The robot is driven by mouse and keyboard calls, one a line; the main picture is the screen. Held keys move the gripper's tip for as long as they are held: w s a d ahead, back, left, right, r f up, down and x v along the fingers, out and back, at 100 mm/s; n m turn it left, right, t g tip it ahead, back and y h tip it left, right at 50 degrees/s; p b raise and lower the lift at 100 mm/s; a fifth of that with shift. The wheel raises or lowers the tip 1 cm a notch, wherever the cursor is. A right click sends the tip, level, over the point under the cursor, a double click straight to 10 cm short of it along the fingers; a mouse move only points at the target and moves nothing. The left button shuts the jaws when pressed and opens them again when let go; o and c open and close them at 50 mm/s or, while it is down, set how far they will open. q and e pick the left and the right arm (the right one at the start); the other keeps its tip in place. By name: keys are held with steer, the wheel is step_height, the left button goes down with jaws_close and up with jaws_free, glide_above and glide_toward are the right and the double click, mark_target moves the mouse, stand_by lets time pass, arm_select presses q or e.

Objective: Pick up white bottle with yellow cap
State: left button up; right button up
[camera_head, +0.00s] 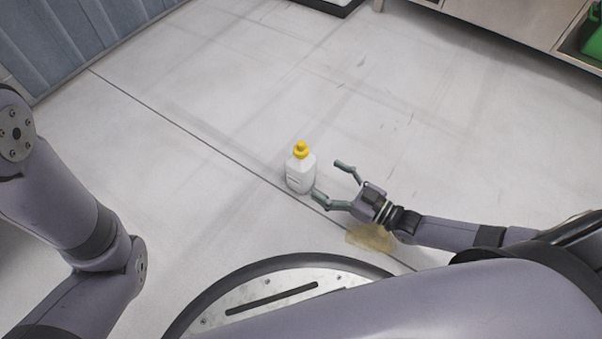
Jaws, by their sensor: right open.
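A white bottle (300,174) with a yellow cap (301,149) stands upright on the floor near the middle of the head view. My right gripper (328,179) is open, with its two fingers spread and pointing left toward the bottle. It is just to the right of the bottle, and nothing shows between its fingers. The nearer finger comes close to the bottle's lower right side; I cannot tell whether it touches. My left arm shows at the left edge, but its gripper is out of view.
A tan patch (370,238) lies on the floor below the right wrist. A metal cabinet (510,22) with a green object (594,42) stands at the top right. A blue-grey ribbed wall (75,35) is at the top left.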

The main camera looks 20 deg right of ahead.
mark_target(312, 171)
steer(key=b+x, duration=0.1)
steer(key=x, duration=0.2)
steer(key=shift+f, duration=0.1)
steer(key=b+x, duration=0.3)
steer(key=x, duration=0.2)
steer(key=shift+w+a, duration=0.3)
steer(key=shift+w, duration=0.05)
steer(key=c, duration=1.6)
steer(key=shift+c, duration=0.4)
steer(key=shift+r, duration=0.25)
